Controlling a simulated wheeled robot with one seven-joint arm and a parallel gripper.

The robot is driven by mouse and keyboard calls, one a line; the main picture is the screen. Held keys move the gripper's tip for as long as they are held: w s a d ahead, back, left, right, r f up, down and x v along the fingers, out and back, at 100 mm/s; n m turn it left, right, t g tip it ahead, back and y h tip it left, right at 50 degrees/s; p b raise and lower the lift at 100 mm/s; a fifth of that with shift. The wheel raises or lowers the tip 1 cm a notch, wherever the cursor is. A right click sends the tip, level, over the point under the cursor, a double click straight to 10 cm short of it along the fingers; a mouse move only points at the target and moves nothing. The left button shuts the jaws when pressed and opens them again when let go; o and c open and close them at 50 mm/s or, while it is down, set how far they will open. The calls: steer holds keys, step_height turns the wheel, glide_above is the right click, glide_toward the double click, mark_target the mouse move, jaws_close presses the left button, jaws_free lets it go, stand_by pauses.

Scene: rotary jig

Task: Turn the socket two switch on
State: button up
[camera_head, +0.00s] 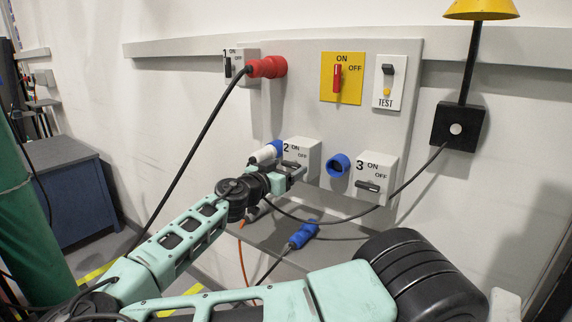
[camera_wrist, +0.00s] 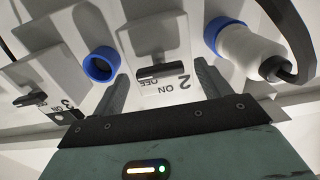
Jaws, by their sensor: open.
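The socket two box (camera_head: 309,152) is a light grey box marked 2, ON and OFF on the wall panel. Its black switch handle (camera_wrist: 162,71) lies level in the wrist view, across the box face, as the socket three handle does. A white plug (camera_head: 264,154) with a blue collar sits at the left of box two; it also shows in the wrist view (camera_wrist: 252,50). My gripper (camera_head: 293,174) is open in front of box two. In the wrist view its fingers (camera_wrist: 162,78) stand either side of the handle, with gaps; contact cannot be told.
Box three (camera_head: 378,170) and an empty blue socket (camera_head: 338,165) are to the right. Box one (camera_head: 240,66) with a red plug (camera_head: 267,67) is upper left. A red switch (camera_head: 337,78) and test panel (camera_head: 389,83) are above. A blue connector (camera_head: 303,234) lies on the grey shelf (camera_head: 262,232).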

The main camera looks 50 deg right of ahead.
steer(key=shift+d, duration=0.2)
steer(key=shift+c, duration=0.3)
steer(key=c, duration=0.9)
